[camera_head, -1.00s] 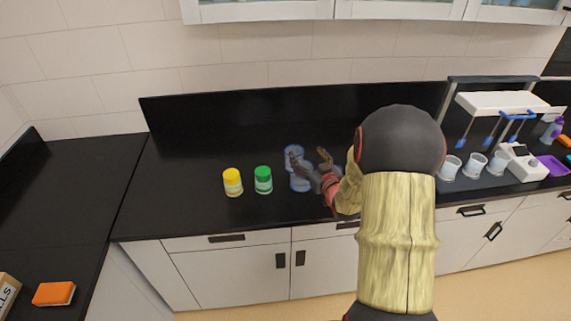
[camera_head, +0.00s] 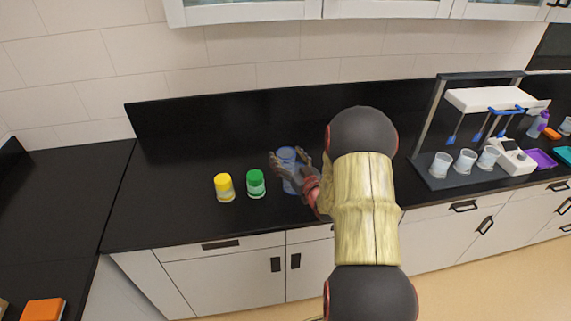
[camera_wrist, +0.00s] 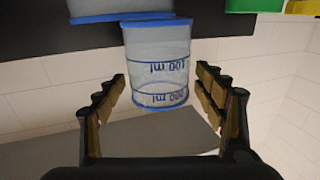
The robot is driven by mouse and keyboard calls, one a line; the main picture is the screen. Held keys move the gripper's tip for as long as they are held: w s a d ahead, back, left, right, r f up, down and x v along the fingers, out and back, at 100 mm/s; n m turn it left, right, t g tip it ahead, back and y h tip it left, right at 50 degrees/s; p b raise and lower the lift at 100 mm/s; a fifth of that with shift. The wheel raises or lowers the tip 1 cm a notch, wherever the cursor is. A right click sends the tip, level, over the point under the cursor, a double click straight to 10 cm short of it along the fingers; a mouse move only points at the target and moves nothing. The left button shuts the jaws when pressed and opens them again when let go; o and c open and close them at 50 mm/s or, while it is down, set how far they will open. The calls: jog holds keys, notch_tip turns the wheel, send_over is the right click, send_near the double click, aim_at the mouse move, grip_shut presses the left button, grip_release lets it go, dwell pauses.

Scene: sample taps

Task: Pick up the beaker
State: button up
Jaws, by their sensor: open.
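A clear beaker with blue rims and blue ml markings (camera_wrist: 157,45) stands between my gripper's fingers in the wrist view, with gaps on both sides. My gripper (camera_wrist: 159,78) is open, one finger on each side of it, and does not appear to touch it. A second blue-rimmed clear vessel (camera_wrist: 105,12) shows partly behind it at the top left. In the head view, my gripper (camera_head: 287,160) is over the bluish clear glassware (camera_head: 287,152) on the black counter, and my fingers and arm partly hide it.
A yellow-lidded jar (camera_head: 224,189) and a green-lidded jar (camera_head: 256,185) stand close to the left of my gripper. A rack (camera_head: 437,178) with several cups is at the right. The black counter (camera_head: 165,205) is clear at the far left.

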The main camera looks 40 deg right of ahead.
aim_at(283, 151)
jog(key=x, duration=0.4)
jog(key=shift+w+f, duration=0.2)
jog(key=shift+c, duration=0.9)
jog(key=c, duration=1)
jog(key=shift+d, duration=0.1)
jog(key=shift+c, duration=0.7)
